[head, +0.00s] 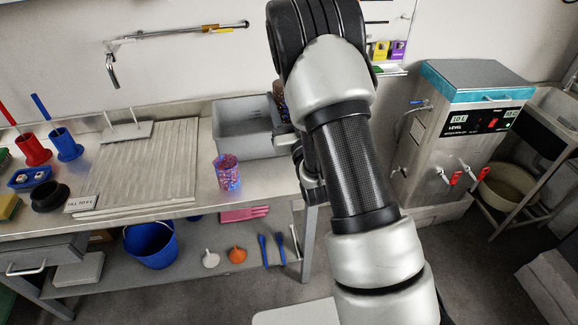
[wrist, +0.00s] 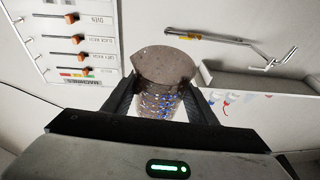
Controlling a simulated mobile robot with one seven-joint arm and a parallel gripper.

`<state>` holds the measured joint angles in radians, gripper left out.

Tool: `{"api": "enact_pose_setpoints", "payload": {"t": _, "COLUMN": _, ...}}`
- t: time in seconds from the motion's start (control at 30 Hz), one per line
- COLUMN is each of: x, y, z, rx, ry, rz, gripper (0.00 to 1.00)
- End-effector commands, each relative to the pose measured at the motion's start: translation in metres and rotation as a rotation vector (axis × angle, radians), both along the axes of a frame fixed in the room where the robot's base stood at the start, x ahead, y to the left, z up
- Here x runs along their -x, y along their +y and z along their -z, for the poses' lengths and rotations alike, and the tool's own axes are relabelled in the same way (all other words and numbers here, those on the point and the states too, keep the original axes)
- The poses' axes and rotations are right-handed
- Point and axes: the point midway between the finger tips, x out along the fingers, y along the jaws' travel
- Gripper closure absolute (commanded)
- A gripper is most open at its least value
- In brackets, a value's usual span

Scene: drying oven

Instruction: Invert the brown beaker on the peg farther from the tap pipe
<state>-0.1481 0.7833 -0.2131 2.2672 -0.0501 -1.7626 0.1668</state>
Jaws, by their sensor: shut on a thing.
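The brown beaker (wrist: 160,68) is between my gripper's two fingers (wrist: 165,105) in the wrist view, and the gripper is shut on it. Its broad brown round end faces up in that picture; blue and white specks show lower down between the fingers. I cannot tell whether that end is its base or its mouth. In the head view a sliver of the brown beaker (head: 279,93) shows left of my arm, over the grey basin; my arm hides the rest. Two upright pegs (head: 122,121) stand on a plate at the back of the bench. The tap pipe (head: 112,68) is on the wall above them.
A purple-and-blue speckled beaker (head: 228,173) stands on the bench in front of the grey basin (head: 240,130). A ribbed drainboard (head: 150,165) lies left of it. Red (head: 32,150) and blue (head: 66,146) holders stand at far left. A water bath (head: 465,130) is at right.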

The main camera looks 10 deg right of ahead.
Motion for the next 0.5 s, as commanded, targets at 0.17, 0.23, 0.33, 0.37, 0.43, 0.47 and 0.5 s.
{"api": "enact_pose_setpoints", "payload": {"t": 0.17, "x": -0.005, "y": 0.003, "z": 0.104, "rx": 0.012, "ry": 0.090, "rz": -0.077, "gripper": 0.77}}
{"api": "enact_pose_setpoints", "payload": {"t": 0.23, "x": -0.006, "y": 0.004, "z": 0.130, "rx": 0.019, "ry": 0.121, "rz": -0.103, "gripper": 0.77}}
{"api": "enact_pose_setpoints", "payload": {"t": 0.33, "x": -0.006, "y": 0.006, "z": 0.158, "rx": 0.029, "ry": 0.158, "rz": -0.134, "gripper": 0.77}}
{"api": "enact_pose_setpoints", "payload": {"t": 0.37, "x": -0.006, "y": 0.006, "z": 0.165, "rx": 0.031, "ry": 0.168, "rz": -0.140, "gripper": 0.77}}
{"api": "enact_pose_setpoints", "payload": {"t": 0.43, "x": -0.006, "y": 0.007, "z": 0.176, "rx": 0.037, "ry": 0.182, "rz": -0.154, "gripper": 0.77}}
{"api": "enact_pose_setpoints", "payload": {"t": 0.47, "x": -0.006, "y": 0.008, "z": 0.179, "rx": 0.038, "ry": 0.188, "rz": -0.159, "gripper": 0.77}}
{"api": "enact_pose_setpoints", "payload": {"t": 0.5, "x": -0.006, "y": 0.008, "z": 0.182, "rx": 0.040, "ry": 0.195, "rz": -0.165, "gripper": 0.77}}
